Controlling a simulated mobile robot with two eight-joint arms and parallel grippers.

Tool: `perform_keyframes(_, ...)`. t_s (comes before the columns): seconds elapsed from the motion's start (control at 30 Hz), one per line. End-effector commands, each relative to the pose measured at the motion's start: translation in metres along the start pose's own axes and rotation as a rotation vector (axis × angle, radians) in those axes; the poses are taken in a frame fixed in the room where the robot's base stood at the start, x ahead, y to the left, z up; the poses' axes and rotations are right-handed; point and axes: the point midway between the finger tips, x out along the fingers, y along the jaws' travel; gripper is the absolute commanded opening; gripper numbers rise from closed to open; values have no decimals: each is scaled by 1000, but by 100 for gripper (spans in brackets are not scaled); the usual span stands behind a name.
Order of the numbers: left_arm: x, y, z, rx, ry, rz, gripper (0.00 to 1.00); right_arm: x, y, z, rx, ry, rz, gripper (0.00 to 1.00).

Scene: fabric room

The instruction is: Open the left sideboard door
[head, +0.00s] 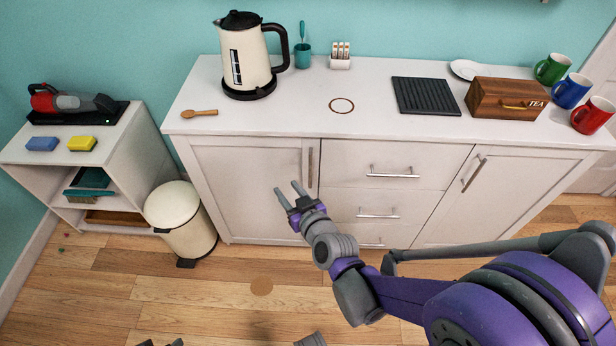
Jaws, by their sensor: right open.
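The left sideboard door (240,185) is a pale panel at the left end of the white sideboard, and it looks closed. Its upright metal handle (310,166) is near the door's right edge. My right gripper (288,188) is open and empty, with its two fingers pointing up toward the door. In the picture the fingertips are left of and a little below the handle, apart from it. The gap in depth to the door is hard to judge. My left gripper is not clearly in view.
Drawers (370,180) and a right door (468,188) continue the sideboard. A cream bin (181,215) stands on the floor just left of the left door. A kettle (248,60) and a wooden spoon (199,113) are on the top. The floor before the door looks clear.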

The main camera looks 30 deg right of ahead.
Motion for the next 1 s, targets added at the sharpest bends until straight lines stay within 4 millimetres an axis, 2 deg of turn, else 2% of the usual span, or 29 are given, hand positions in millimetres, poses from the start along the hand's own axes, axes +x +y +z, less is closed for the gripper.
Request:
perform_keyframes(0.03, 24, 0, 10, 0, -9, 0, 50, 17, 15, 24, 5, 62, 48, 45)
perform_keyframes(0.1, 40, 0, 16, 0, -15, 0, 50, 27, 34, 38, 9, 140, 117, 45)
perform_keyframes(0.23, 61, 0, 24, 0, -23, 0, 50, 34, 65, 60, 13, 237, 235, 45)
perform_keyframes(0.37, 71, 0, 27, 0, -26, 0, 50, 34, 83, 73, 16, 283, 307, 45)
perform_keyframes(0.57, 69, 0, 26, 0, -26, 0, 50, 45, 93, 70, 15, 298, 334, 45)
perform_keyframes(1.0, 60, 0, 23, 0, -22, 0, 50, 114, 118, 48, 16, 296, 332, 45)
